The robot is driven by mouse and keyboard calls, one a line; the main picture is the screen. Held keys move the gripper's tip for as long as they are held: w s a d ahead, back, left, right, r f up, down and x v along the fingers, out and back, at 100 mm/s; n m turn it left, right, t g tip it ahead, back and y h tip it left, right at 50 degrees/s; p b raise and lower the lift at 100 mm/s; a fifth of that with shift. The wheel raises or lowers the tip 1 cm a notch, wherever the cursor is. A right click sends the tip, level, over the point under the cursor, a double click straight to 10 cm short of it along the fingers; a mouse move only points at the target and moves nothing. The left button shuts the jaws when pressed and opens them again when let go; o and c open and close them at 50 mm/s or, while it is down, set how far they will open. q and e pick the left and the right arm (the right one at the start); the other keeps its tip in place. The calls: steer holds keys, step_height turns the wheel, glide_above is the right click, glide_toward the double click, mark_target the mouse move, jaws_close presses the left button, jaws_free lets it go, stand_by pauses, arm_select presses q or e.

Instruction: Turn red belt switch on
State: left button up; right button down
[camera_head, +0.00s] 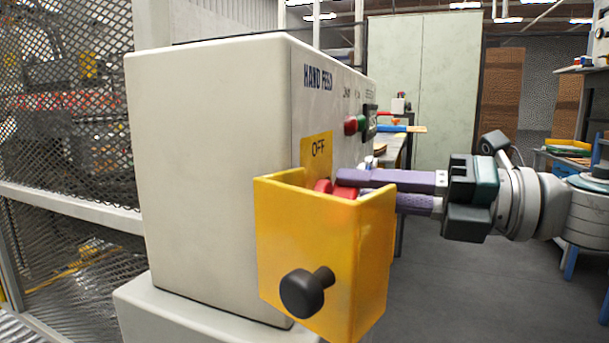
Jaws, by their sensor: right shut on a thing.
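The red belt switch (343,191) sits on the front panel of a cream control box (215,170), partly hidden behind a yellow guard (322,240) with a black knob (304,291). A yellow plate above it reads OFF (318,150). My right gripper (345,188) comes in from the right, its purple fingers reaching over the guard's far side. It is shut on the red switch; the fingertips are partly hidden by the guard. Which way the switch is turned cannot be seen clearly. My left gripper is not in view.
A mesh fence (60,110) stands at the left. A workbench (400,150) stands behind the box. Open floor (450,290) lies at the lower right.

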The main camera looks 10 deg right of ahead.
steer(key=shift+w+d+f+m+p, duration=0.1)
steer(key=shift+f+m+p, duration=0.15)
steer(key=shift+m, duration=0.7)
steer(key=shift+a+f+m+p, duration=0.1)
steer(key=shift+f+m+p, duration=0.1)
steer(key=shift+m, duration=0.8)
steer(key=shift+w+d+f+m+p, duration=0.15)
steer(key=shift+m+p, duration=0.1)
steer(key=shift+m, duration=0.7)
steer(key=shift+s+f, duration=0.1)
steer(key=c, duration=0.8)
jaws_free()
steer(key=shift+o, duration=0.2)
